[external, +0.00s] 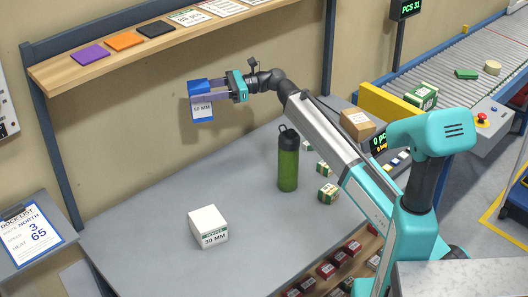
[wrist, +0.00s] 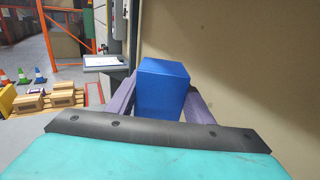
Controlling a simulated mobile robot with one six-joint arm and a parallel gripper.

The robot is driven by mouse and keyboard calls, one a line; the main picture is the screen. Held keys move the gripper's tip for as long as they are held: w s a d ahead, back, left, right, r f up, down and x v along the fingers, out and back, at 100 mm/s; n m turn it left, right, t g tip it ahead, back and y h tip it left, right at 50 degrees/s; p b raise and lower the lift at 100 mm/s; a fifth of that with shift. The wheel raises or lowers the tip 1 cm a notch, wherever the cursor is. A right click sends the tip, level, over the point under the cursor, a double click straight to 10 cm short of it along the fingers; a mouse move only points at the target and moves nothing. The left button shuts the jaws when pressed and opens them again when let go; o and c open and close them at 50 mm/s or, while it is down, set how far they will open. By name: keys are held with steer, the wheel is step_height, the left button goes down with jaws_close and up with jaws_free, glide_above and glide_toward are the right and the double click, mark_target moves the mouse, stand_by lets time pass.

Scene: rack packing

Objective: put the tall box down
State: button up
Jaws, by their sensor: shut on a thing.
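The tall box is blue with a white label that reads 50 MM (external: 202,108). My gripper (external: 205,97) is shut on it and holds it in the air, above the back left of the grey table (external: 140,222) and below the wooden shelf. In the wrist view the blue box (wrist: 162,88) stands between the two purple-grey fingers, one on each side. The lower part of the box is hidden there behind the gripper body.
A white box labelled 30 MM (external: 208,226) stands on the table's front left. A green bottle (external: 288,165) stands right of the middle, near small green-and-white boxes (external: 327,191). The wooden shelf (external: 120,65) runs above. The table's left and centre are mostly clear.

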steer(key=w+d+m+t+b, duration=0.2)
steer(key=w+d+m+t, duration=0.35)
steer(key=d, duration=0.85)
steer(key=w+d+m+t+b, duration=0.2)
steer(key=w+d+t, duration=0.5)
steer(key=d, duration=0.7)
step_height(320, 180, down, 18)
steer(key=w, duration=0.1)
steer(key=shift+w+d+g, duration=0.25)
steer(key=shift+w+g, duration=0.05)
steer(key=shift+g, duration=0.05)
steer(key=shift+f, duration=0.15)
step_height(320, 180, down, 6)
steer(key=shift+b, duration=0.4)
steer(key=shift+f, duration=0.15)
steer(key=shift+f, duration=1.75)
steer(key=shift+f, duration=0.15)
